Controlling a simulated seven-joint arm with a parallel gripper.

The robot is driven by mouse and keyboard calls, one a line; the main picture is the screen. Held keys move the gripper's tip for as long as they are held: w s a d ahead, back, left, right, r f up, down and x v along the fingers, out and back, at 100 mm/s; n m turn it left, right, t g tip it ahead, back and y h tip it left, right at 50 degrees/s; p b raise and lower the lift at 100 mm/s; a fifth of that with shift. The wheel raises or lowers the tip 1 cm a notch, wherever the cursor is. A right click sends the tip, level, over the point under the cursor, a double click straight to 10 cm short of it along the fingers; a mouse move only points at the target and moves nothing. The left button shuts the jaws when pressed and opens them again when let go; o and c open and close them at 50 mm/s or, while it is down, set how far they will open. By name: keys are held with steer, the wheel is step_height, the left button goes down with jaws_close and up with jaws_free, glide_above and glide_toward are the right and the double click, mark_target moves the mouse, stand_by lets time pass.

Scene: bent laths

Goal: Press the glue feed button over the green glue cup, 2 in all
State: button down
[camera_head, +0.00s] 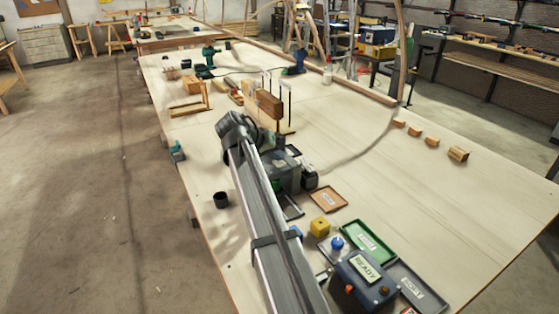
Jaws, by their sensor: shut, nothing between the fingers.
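My silver arm (262,220) reaches from the bottom edge up over the bench to a dark joint (238,130). My gripper's fingers cannot be made out; they are hidden behind the arm or among dark parts. A dark grey-green device (286,172) stands just right of the arm, partly covered by it. I cannot tell a green glue cup or a feed button there. A black cup (221,200) stands left of the arm. A blue box (362,283) at the front shows a "READY" display (366,267) and small coloured buttons.
A green tray (391,257), a grey tray (434,302) and a brown tray (343,203) lie near the blue box. A yellow block (320,227) lies beside them. A wooden block (268,103) stands beyond the joint. Small wood pieces (458,154) lie right. The bench's right middle is mostly clear.

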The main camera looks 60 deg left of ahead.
mark_target(277, 163)
steer(key=shift+r, duration=1)
steer(key=shift+r, duration=2.5)
